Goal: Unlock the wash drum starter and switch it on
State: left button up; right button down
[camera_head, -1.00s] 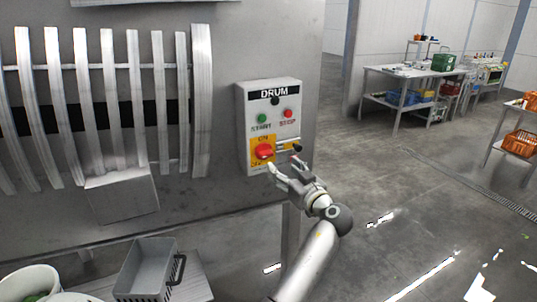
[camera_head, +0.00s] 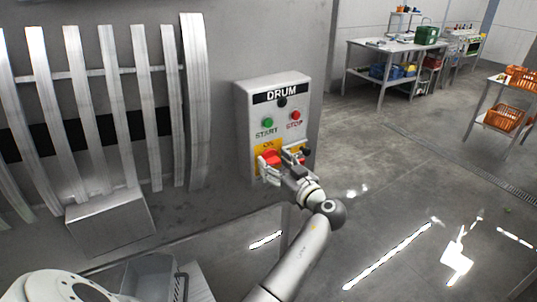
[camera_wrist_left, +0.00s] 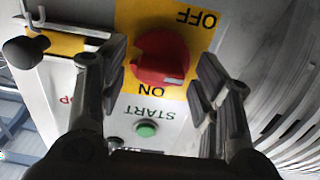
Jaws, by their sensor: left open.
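The grey DRUM starter box (camera_head: 243,125) is mounted on the machine's side panel. It carries a green START button (camera_head: 267,122), a red STOP button (camera_head: 295,115) and a red rotary switch (camera_head: 267,158) on a yellow ON/OFF plate. My left gripper (camera_head: 284,167) is at the switch, open. In the left wrist view the red switch (camera_wrist_left: 160,57) lies between the spread fingers, with no clear contact. A pale mark shows on its lower right side; its setting is unclear. A metal bolt (camera_wrist_left: 75,32) with a black knob (camera_wrist_left: 25,50) sits beside the plate. My right gripper is not in view.
Curved metal slats (camera_head: 190,100) and a boxy metal ledge (camera_head: 110,217) stand left of the box. A grey crate (camera_head: 150,272) is below. Open floor lies to the right, with a workbench (camera_head: 398,48) and a table with orange crates (camera_head: 503,116) beyond.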

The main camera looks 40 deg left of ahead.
pick_arm(q)
jog(key=shift+d+r, duration=0.1)
jog(key=shift+d, duration=0.05)
jog(key=shift+c, duration=0.6)
jog(key=c, duration=0.9)
jog(key=shift+m+b, duration=1.1)
jog(key=shift+m, duration=0.2)
jog(key=shift+m+b, duration=0.45)
jog(key=shift+m, duration=0.45)
jog(key=m, duration=0.2)
jog(key=shift+w+m+b, duration=0.1)
jog(key=shift+m+b, duration=0.25)
jog(key=shift+m, duration=0.05)
jog(key=m, duration=0.2)
jog(key=shift+m, duration=1.2)
jog(key=m+p, duration=0.2)
jog(key=m, duration=0.3)
jog(key=shift+w, duration=0.1)
jog(key=shift+m+p, duration=0.4)
jog(key=shift+m, duration=0.3)
